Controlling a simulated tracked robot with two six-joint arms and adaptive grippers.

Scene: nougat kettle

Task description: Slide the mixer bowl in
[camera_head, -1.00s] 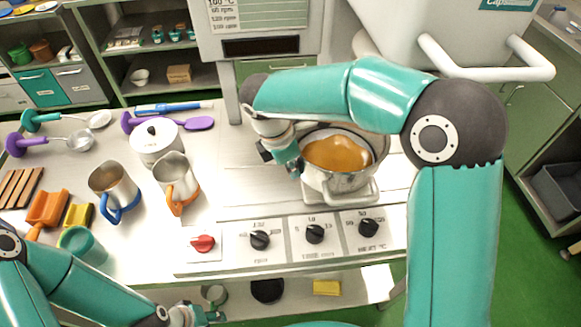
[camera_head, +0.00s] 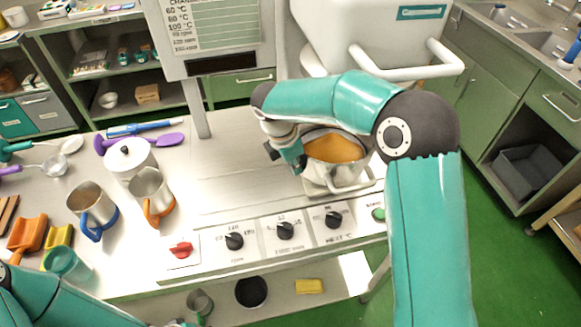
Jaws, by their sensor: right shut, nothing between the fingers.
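The mixer bowl (camera_head: 338,175) is a steel bowl with an orange-brown mass inside. It stands upright on the worktop in a pale base with a loop handle, behind the control panel. My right arm reaches over it, and part of its back rim is hidden. My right gripper (camera_head: 290,160) is shut and empty at the bowl's left side, close against the wall; I cannot tell if it touches. My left gripper (camera_head: 182,323) is barely in view at the bottom edge, far from the bowl, and its fingers are cut off.
A large white housing (camera_head: 370,35) is behind. Worktop left of the bowl is clear.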

